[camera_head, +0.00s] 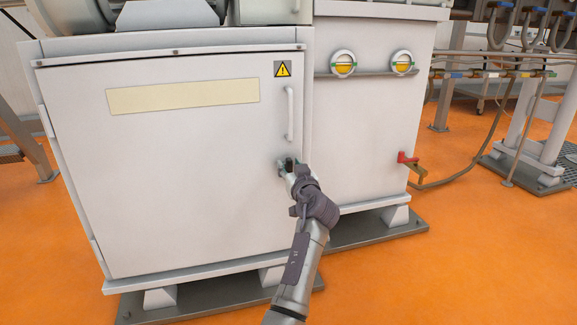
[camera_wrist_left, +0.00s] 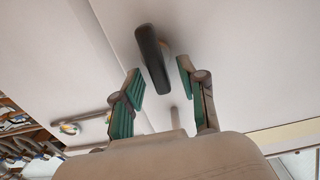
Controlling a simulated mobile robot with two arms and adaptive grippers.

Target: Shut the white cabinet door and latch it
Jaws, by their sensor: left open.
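The white cabinet door (camera_head: 190,190) fills the left of the head view and sits flush, or nearly so, with its frame. A white bar handle (camera_head: 290,113) is upright near its right edge. Below it is the small dark latch (camera_head: 289,164), which shows in the left wrist view as a black lever (camera_wrist_left: 152,58). My left gripper (camera_head: 286,168) is at the latch. In the left wrist view its green-padded fingers (camera_wrist_left: 158,72) are open, one on either side of the lever. I cannot tell whether they touch it. My right gripper is out of view.
A second white cabinet (camera_head: 365,140) stands right of the door, with two round yellow gauges (camera_head: 343,63) and a red valve (camera_head: 407,159) low on its right. A hose runs from the valve. The orange floor (camera_head: 460,250) is clear at the front right.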

